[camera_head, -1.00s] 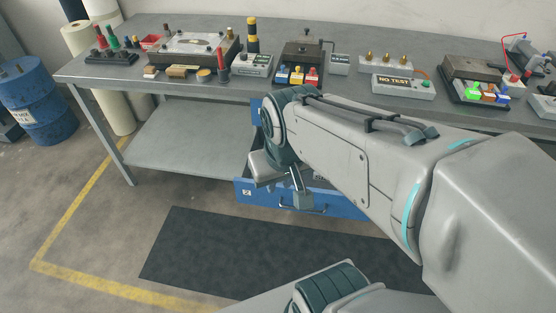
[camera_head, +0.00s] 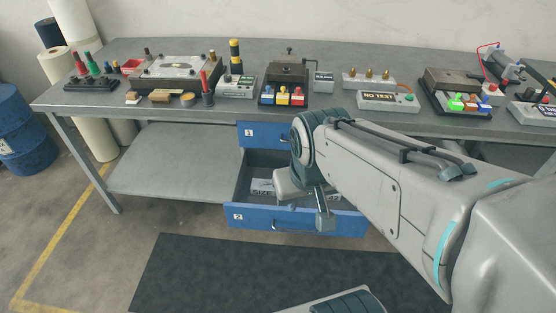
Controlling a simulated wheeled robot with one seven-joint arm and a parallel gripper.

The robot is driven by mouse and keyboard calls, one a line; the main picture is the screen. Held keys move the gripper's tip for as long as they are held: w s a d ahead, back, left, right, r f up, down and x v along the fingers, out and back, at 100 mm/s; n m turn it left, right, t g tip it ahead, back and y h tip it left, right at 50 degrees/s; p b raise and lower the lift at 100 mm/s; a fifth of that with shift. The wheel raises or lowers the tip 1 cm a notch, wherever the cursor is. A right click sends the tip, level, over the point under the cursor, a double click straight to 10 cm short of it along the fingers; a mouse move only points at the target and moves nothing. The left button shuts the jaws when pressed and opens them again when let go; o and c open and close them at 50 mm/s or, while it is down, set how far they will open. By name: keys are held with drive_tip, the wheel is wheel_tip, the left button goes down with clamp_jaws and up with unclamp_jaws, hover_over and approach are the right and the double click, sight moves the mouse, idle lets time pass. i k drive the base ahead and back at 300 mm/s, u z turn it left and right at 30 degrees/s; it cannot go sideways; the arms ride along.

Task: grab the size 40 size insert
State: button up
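An insert with the printed word "SIZE" (camera_head: 262,188) lies in the open lower drawer (camera_head: 248,215), which is blue and marked 2. The number on the insert is not readable; my arm hides part of the drawer's inside. My gripper (camera_head: 325,217) points down over the drawer's front part, to the right of the printed insert and apart from it in the picture. My arm hides much of the gripper, so its opening and anything between its fingers cannot be made out.
A shut blue drawer (camera_head: 262,135) marked 1 is above the open one. The grey workbench (camera_head: 225,115) carries several fixtures, including a NO TEST box (camera_head: 388,101). A dark mat (camera_head: 190,275) lies on the floor in front. A blue barrel (camera_head: 20,135) stands at the left.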

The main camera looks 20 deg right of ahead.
sight(261, 186)
drive_tip(key=u, duration=1.1)
drive_tip(key=i, duration=2.4)
drive_tip(key=z, duration=4.65)
